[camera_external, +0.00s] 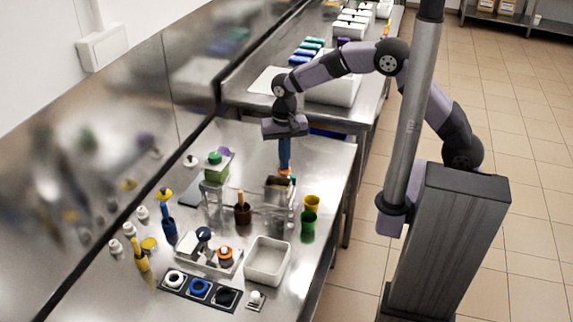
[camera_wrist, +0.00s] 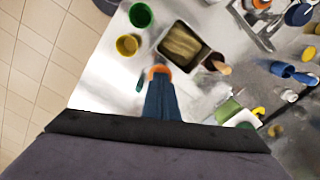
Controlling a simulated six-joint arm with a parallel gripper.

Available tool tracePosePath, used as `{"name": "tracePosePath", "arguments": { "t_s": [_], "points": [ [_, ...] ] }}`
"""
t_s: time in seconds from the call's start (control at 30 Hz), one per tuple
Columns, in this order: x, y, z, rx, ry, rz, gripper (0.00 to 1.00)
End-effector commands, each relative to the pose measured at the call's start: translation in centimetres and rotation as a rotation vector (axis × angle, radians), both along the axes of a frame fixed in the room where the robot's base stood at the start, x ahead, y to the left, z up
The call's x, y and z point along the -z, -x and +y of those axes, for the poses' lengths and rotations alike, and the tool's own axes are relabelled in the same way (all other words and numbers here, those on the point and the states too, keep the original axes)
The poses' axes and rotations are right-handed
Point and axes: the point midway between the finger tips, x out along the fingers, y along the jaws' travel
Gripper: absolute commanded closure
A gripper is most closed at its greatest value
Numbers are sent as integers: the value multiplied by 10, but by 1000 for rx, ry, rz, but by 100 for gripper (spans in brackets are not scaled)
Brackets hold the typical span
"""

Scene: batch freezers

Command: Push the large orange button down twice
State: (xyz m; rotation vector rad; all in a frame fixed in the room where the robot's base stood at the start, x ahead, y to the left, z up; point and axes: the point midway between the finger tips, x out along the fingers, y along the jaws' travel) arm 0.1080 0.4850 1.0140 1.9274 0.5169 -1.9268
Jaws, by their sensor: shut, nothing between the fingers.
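A round orange button (camera_external: 225,253) sits on a low metal base in the middle of the steel table, beside a dark blue knob (camera_external: 204,234). Orange also shows at the top edge of the wrist view, where the button (camera_wrist: 262,4) is cut off. My gripper (camera_external: 285,170) points down with its blue fingers together and orange at their tips. It is over the far right part of the table, well apart from the button. In the wrist view the closed fingers (camera_wrist: 159,76) are beside a metal container, with nothing visible held.
A white bin (camera_external: 268,261) stands right of the button. A dark panel with several round rings (camera_external: 199,288) lies in front.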

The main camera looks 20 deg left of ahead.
Motion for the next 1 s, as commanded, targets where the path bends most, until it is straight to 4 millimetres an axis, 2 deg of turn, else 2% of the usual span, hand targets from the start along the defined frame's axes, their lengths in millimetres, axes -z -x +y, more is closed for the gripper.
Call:
{"name": "tracePosePath", "arguments": {
  "t_s": [0.27,0.73,1.0],
  "points": [
    [-5,0,-1,0,4,0,100],
    [-31,0,-1,0,1,0,100],
    [-34,0,0,0,1,0,100]
  ]
}}
